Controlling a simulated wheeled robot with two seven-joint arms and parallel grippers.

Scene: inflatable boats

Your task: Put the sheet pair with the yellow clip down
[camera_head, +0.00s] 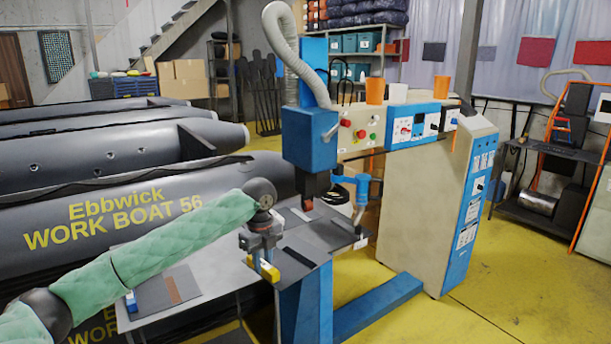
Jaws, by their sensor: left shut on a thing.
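My left gripper (264,257) reaches in from the left on a green-sleeved arm and points down. It is shut on the yellow clip (269,273), at the near left edge of a grey sheet pair (312,247) with a black strip. The pair is at the work table of the blue and cream machine, under its head; whether it touches the surface cannot be told. My right gripper is not in view.
Another grey sheet (150,299) with a brown strip and a blue clip (131,301) lies on the table at left. The blue machine head (309,140) hangs over the work area. Grey inflatable boats (120,205) stand behind my arm. A shelf rack stands at right.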

